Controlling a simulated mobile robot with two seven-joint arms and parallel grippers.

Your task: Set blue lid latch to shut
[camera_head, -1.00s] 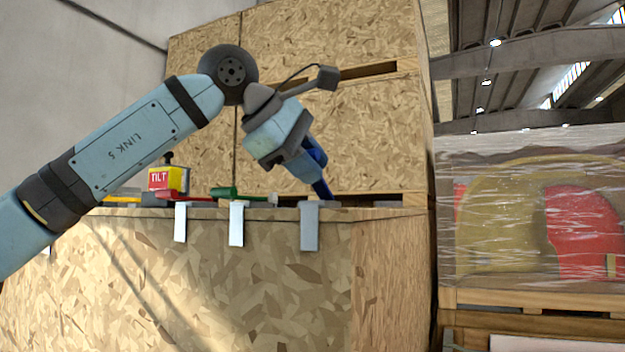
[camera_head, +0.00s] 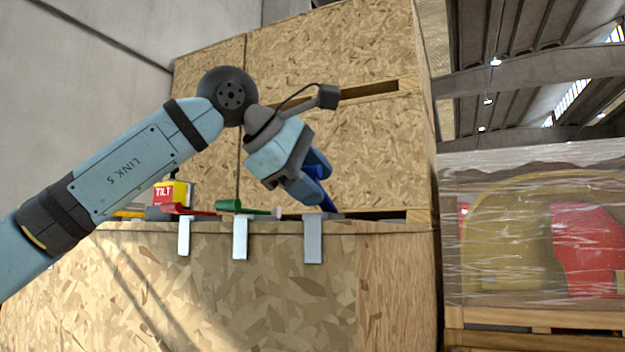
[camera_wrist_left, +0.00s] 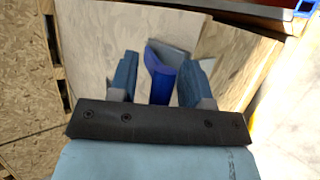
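The blue lid latch has a blue handle (camera_head: 328,203) and a grey strap (camera_head: 313,240) hanging over the crate's front edge. In the head view the handle is tilted, rising up and left from the edge towards my left gripper (camera_head: 322,186). In the left wrist view the handle (camera_wrist_left: 159,82) stands between the two blue fingers of my left gripper (camera_wrist_left: 166,62). The fingers are apart, with a gap on each side of the handle. The handle's lower end is partly hidden in the head view. My right gripper is out of view.
Green (camera_head: 240,208) and red (camera_head: 188,210) latch handles lie to the left along the crate's (camera_head: 250,290) top edge, near a yellow-and-red box marked TILT (camera_head: 174,194). Taller wooden crates (camera_head: 350,140) stand close behind. A plastic-wrapped load (camera_head: 535,230) is at the right.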

